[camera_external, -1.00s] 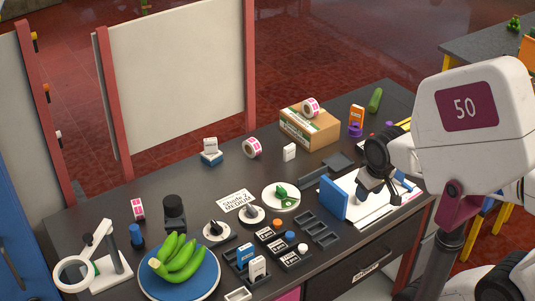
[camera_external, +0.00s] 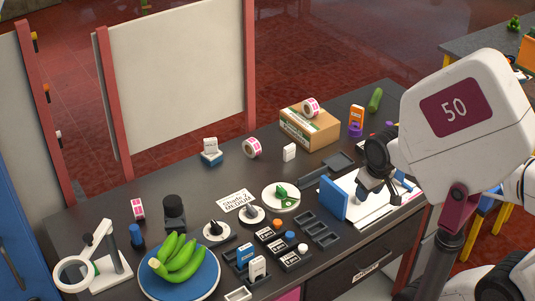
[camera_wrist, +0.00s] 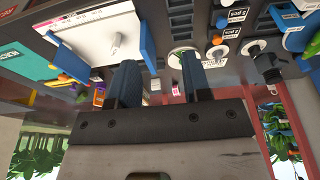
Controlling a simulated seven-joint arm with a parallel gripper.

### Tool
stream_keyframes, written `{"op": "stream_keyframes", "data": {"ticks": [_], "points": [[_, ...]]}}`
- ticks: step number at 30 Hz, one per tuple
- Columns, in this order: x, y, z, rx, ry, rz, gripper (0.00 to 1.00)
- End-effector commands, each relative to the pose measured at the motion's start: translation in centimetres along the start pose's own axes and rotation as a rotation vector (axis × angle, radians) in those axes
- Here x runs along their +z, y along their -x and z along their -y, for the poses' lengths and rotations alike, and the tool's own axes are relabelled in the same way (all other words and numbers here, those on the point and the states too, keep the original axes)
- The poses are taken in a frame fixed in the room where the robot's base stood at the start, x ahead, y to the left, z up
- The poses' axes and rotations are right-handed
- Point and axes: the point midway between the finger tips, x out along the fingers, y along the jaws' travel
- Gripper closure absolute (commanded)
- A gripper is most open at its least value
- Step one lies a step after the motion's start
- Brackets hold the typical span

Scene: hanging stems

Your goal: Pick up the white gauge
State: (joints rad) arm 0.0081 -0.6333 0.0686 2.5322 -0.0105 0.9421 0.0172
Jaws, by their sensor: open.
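My gripper (camera_external: 375,186) hangs open over the white board (camera_external: 392,213) at the table's right side. In the wrist view its two dark fingers (camera_wrist: 160,76) are apart with nothing between them. I cannot tell for sure which thing is the white gauge. A small pale upright piece (camera_wrist: 116,42) shows over the white board in the wrist view, apart from the fingers. A small white block (camera_external: 289,152) stands alone on the dark table left of the cardboard box. Another white block (camera_external: 257,268) stands in a black holder at the front.
A blue upright panel (camera_external: 333,198) stands close left of my gripper. A cardboard box (camera_external: 310,128) is behind it. A white dish (camera_external: 270,196) with a green item, black trays (camera_external: 318,231) and a blue plate (camera_external: 205,286) of green bananas lie further left.

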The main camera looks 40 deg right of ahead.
Motion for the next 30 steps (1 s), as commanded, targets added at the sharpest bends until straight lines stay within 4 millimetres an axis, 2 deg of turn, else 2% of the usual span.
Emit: {"op": "stream_keyframes", "data": {"ticks": [11,13,23,30], "points": [[0.0,0.0,0.0,0.000,0.000,0.000,0.56],[0.0,0.0,0.0,0.000,0.000,0.000,0.51],[0.0,-0.1,0.1,-0.006,-0.006,0.005,0.51],[-0.2,-1.9,2.1,-0.091,-0.094,0.073,0.51]]}}
